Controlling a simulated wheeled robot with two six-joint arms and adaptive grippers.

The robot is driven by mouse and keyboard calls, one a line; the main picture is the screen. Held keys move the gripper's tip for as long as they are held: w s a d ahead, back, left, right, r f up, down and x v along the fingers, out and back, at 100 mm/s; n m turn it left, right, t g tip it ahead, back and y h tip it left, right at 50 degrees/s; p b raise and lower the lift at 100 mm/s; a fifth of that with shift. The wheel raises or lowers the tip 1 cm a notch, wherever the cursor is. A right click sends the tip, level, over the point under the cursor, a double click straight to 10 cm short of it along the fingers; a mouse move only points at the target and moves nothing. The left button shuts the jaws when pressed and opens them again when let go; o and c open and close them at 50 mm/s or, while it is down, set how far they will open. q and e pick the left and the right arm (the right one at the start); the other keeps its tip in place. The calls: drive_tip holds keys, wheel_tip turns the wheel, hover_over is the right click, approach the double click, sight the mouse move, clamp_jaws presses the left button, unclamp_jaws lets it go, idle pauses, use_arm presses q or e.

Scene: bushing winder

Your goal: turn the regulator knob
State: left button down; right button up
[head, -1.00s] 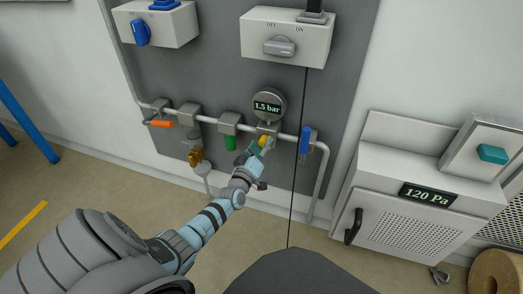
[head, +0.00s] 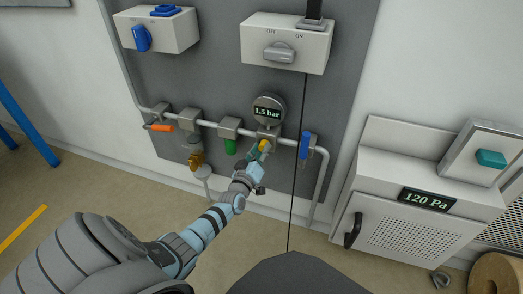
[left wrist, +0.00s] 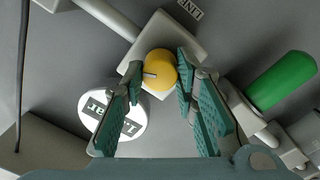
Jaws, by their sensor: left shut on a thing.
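The regulator knob is a round yellow knob (left wrist: 160,70) with a dark pointer line, under the pressure gauge on the pipe. In the head view the yellow knob (head: 264,146) shows just beyond the fingertips. My left gripper (left wrist: 158,73) is shut on it, with one green finger on either side of the knob. In the head view the left gripper (head: 259,154) reaches up to it from below. The round gauge (head: 268,111) above reads 1.5 bar; its face (left wrist: 115,117) is partly hidden by a finger in the left wrist view. My right gripper is not in view.
A green cylinder (head: 230,147) hangs from the pipe left of the knob, and a blue lever (head: 304,146) stands to its right. An orange handle (head: 162,128) and a brass fitting (head: 196,161) are farther left. A cabinet (head: 406,232) reading 120 Pa stands right.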

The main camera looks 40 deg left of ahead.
use_arm(q)
drive_tip(key=shift+m+g+y+p, duration=0.3)
drive_tip(key=shift+m+p, duration=2.65)
drive_tip(key=shift+m, duration=5.05)
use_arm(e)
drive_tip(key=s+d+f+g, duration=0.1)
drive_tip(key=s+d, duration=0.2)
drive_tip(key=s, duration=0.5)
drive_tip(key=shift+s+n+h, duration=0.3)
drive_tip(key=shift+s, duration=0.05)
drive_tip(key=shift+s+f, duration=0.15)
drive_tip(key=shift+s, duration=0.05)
use_arm(q)
drive_tip(key=c, duration=1.3)
unclamp_jaws()
drive_tip(key=v, duration=1.2)
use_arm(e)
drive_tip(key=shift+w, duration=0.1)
